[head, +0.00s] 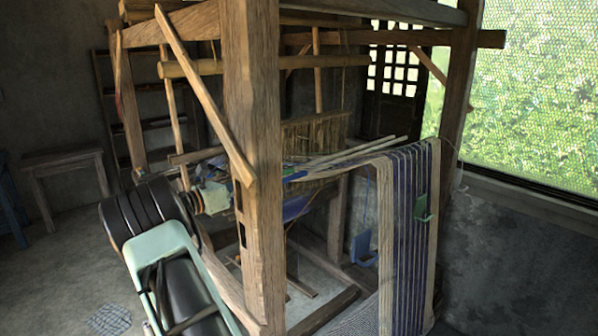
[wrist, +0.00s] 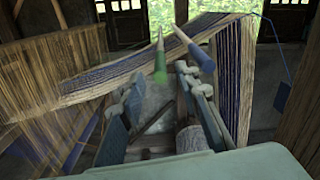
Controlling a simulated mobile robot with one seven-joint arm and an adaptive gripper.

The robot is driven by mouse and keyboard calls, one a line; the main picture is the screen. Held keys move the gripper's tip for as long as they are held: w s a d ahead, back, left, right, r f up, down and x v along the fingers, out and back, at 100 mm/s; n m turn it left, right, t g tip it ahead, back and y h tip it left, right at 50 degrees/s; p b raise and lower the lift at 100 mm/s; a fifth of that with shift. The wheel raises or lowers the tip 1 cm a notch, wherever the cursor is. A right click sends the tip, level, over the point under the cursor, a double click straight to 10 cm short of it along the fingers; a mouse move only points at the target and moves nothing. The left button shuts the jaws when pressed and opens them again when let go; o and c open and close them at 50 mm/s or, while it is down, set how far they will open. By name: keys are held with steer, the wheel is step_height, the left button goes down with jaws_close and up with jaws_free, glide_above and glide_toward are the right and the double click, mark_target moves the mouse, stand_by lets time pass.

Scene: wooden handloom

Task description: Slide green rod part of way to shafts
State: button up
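In the wrist view the green-ended rod (wrist: 160,66) points away from me, its green end just beyond the gap between my fingertips. A blue-ended rod (wrist: 196,53) lies to its right, angled across. In the head view the two pale rods (head: 350,151) rest over the warp, coloured ends toward the front post. My gripper (wrist: 163,82) is open, fingers apart on either side, with no rod clearly between its pads. In the head view the post hides its fingertips. A brown slatted panel (wrist: 35,70), which may belong to the shafts, stands at left.
The thick front post (head: 252,120) and a slanting brace (head: 205,95) stand close to my gripper. Striped warp (head: 408,230) hangs over the right beam, with a green piece (head: 422,207) on it. A blue piece (head: 363,248) hangs below. Open floor lies at left.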

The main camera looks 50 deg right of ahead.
mark_target(291, 171)
steer(key=d, duration=0.3)
steer(key=d+p, duration=0.1)
steer(key=d, duration=0.3)
steer(key=s+d+p, duration=0.1)
steer(key=d, duration=0.2)
steer(key=shift+s+d, duration=0.1)
steer(key=shift+d, duration=0.3)
steer(key=shift+f, duration=0.1)
jaws_close()
